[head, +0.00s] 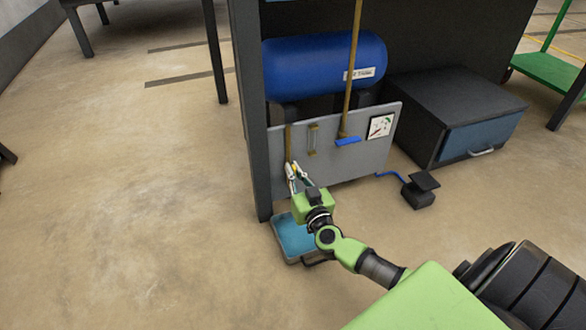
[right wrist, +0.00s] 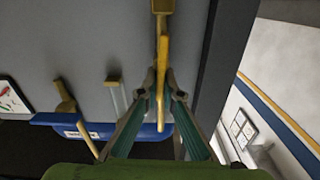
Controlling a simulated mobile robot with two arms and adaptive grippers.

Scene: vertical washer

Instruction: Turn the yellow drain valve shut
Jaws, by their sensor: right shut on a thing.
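The yellow drain valve (right wrist: 162,52) shows in the right wrist view as a long narrow lever below a brass-coloured fitting (right wrist: 162,6) on the grey panel. My right gripper (right wrist: 162,92) is shut on the lever, with one finger on each side of it. In the head view my right gripper (head: 294,172) is at the lower left of the grey panel (head: 352,158), below a brass pipe (head: 288,139). The fingers mostly hide the valve there. My left gripper is in neither view.
A blue tank (head: 320,66) lies above the panel. A blue-handled brass valve (head: 347,141), a sight tube (head: 313,140) and a gauge card (head: 380,127) are to the right. A dark post (head: 252,130) stands close left. A blue tray (head: 291,235) lies below.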

